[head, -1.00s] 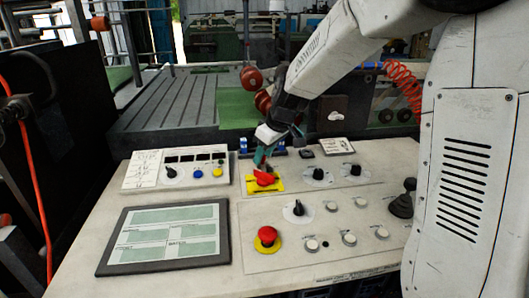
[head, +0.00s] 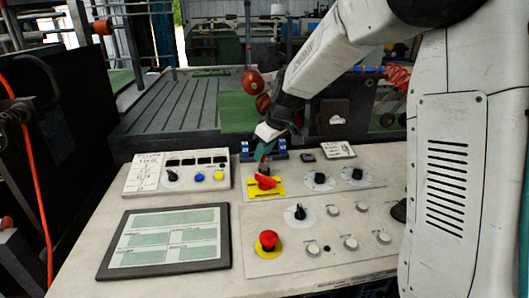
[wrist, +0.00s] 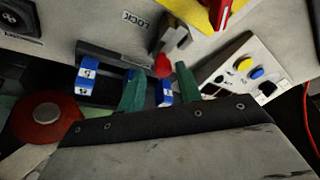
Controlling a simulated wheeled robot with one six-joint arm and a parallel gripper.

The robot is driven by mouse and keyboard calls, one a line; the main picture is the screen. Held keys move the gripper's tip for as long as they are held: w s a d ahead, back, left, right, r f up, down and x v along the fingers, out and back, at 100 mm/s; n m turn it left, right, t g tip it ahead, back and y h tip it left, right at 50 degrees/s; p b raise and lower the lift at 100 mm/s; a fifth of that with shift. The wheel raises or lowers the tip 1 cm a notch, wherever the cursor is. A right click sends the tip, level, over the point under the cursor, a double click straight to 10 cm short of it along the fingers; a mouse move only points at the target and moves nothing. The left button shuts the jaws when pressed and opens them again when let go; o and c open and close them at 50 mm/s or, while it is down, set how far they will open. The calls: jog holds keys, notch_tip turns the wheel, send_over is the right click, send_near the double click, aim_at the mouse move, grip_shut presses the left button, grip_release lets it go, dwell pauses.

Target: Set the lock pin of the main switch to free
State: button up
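The main switch is a red rotary handle (head: 265,183) on a yellow plate (head: 279,187) on the sloping panel. Part of the yellow plate (wrist: 218,10) shows at the top of the wrist view. The lock pin has a red knob (wrist: 163,66) and sits at a grey metal bracket (wrist: 176,39), near a label reading LOCK (wrist: 137,21). My gripper (wrist: 158,74) is open, one teal finger on each side of the red knob, with gaps visible. In the head view my gripper (head: 262,152) is just above and behind the switch; the pin is hard to make out there.
Blue-and-white blocks (wrist: 86,76) stand behind the panel, close to my fingers. Black knobs (head: 320,178) lie right of the switch, a red emergency button (head: 268,241) in front. A small panel with coloured buttons (head: 199,176) and a flat screen (head: 165,240) are to the left.

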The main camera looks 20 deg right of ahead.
jog(key=v, duration=0.7)
jog(key=shift+s+r, duration=0.15)
jog(key=shift+r, duration=0.2)
dwell(0.4)
